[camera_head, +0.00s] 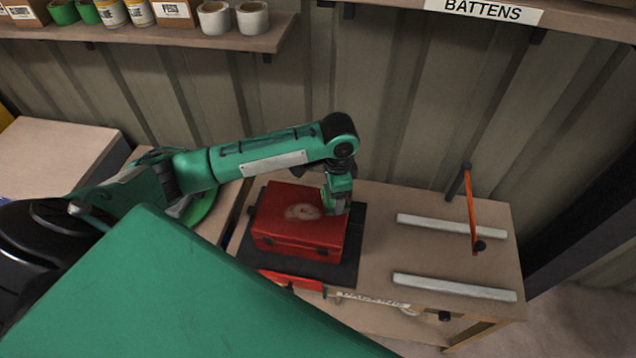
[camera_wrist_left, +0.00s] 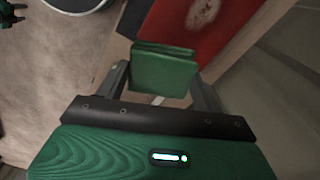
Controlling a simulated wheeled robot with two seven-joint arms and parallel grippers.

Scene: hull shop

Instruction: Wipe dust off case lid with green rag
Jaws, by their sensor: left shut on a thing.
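The red case (camera_head: 300,244) sits shut on a dark mat (camera_head: 262,266) on the bench. A pale dust patch (camera_head: 303,212) lies on its lid and also shows in the left wrist view (camera_wrist_left: 203,12). My left gripper (camera_head: 337,200) is at the right end of the lid, pointing down. It is shut on the folded green rag (camera_wrist_left: 164,70), which hangs between the fingers in the left wrist view. In the head view the rag is hard to tell from the green gripper. I cannot tell whether the rag touches the lid. My right gripper is not in clear view.
Two pale battens (camera_head: 452,226) (camera_head: 454,288) lie on the bench right of the case. An orange clamp (camera_head: 471,212) stands across the rear one. A shelf (camera_head: 150,32) with rolls and tins hangs on the wall. A red item (camera_head: 292,281) lies at the mat's front.

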